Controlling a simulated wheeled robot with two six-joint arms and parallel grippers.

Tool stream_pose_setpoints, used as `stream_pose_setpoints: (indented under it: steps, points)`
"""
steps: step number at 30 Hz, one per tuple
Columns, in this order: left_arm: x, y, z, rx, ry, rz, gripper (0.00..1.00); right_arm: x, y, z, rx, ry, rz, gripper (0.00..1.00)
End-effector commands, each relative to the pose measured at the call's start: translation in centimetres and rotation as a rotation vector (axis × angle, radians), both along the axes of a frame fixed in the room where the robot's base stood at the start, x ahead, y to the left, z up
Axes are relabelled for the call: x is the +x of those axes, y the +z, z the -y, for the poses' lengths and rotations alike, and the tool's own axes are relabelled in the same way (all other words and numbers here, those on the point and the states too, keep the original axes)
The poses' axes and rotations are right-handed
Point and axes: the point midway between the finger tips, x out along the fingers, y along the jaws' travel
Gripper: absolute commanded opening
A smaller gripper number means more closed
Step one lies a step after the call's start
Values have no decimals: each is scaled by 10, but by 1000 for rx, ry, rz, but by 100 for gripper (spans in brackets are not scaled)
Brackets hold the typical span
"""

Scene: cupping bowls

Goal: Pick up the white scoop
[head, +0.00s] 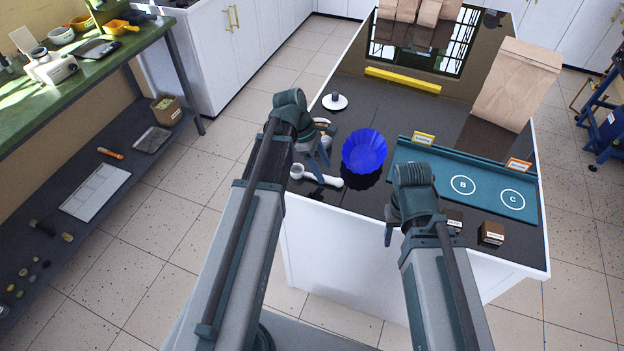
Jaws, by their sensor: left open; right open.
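The white scoop (318,177) lies on the dark countertop near its front left edge, its round bowl at the left and its handle pointing right. My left gripper (318,166) is open just above the scoop, with its fingers pointing down; I cannot tell whether they touch it. My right gripper (388,238) is open and empty over the front of the counter, its fingers partly hidden by its own wrist.
A blue fluted bowl (364,151) stands right of the scoop. A teal tray (480,186) with lettered circles lies further right, with small brown boxes (491,233) in front. A large paper bag (516,84) stands back right.

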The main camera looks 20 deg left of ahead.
Motion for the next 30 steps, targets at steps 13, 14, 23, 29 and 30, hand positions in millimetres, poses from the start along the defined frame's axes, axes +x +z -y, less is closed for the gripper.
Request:
stream_pose_setpoints:
  steps: [13, 14, 23, 29, 30]
  points:
    - [0, -27, 10, 0, 0, 1, 65, 0, -27, 0, 0, 0, 0, 50]
    - [0, -27, 10, 0, 0, 1, 65, 0, -27, 0, 0, 0, 0, 50]
    - [-1, -27, 10, 0, 0, 0, 12, 0, -27, 0, 0, 0, 0, 50]
    - [-1, -27, 10, 0, 0, 0, 0, 0, -27, 0, 0, 0, 0, 50]
    - [-1, -27, 10, 0, 0, 0, 0, 0, -27, 0, 0, 0, 0, 50]
